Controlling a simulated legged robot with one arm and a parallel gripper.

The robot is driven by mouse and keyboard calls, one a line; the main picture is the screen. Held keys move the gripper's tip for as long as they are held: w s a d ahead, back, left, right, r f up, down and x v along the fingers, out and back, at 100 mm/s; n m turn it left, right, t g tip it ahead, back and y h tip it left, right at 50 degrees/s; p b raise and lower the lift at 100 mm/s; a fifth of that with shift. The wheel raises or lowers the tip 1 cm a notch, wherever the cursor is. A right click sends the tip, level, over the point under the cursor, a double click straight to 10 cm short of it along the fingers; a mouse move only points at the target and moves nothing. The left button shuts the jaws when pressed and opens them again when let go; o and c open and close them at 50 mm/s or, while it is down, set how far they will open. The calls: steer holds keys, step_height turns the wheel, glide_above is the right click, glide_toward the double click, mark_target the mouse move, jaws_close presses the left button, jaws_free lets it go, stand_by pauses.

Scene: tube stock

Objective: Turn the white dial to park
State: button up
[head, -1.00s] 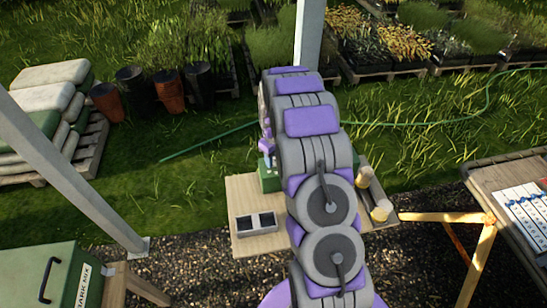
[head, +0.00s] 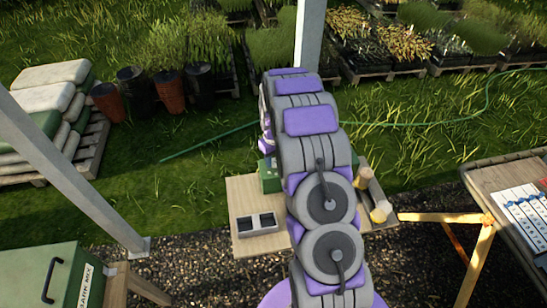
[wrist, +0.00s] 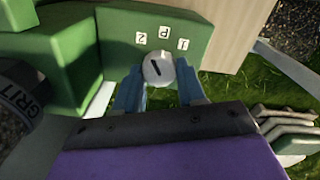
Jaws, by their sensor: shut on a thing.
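The white dial (wrist: 158,70) is a round knob with a black line, on a green panel (wrist: 200,25) in the wrist view. Tags "2", "P" and "1" sit in an arc above it, with "P" in the middle. The line slants from upper left to lower right, its upper end toward the "2" side. My gripper (wrist: 158,84) is shut on the dial, one blue-grey finger on each side. In the head view the green box (head: 268,175) shows partly behind my arm on a wooden bench (head: 245,200); the dial is hidden there.
A metal post (head: 309,35) rises behind. A green bin (head: 40,270) stands at lower left. A dark container marked "GRIT" (wrist: 35,95) is at left in the wrist view.

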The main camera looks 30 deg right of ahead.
mark_target(274, 160)
steer(key=m+p, duration=0.1)
steer(key=m, duration=0.4)
steer(key=shift+s+d+m, duration=0.1)
steer(key=shift+m, duration=0.2)
stand_by(0.5)
steer(key=o, duration=1.1)
steer(key=shift+c, duration=0.2)
step_height(274, 160, up, 17)
steer(key=p, duration=0.1)
steer(key=shift+r, duration=0.15)
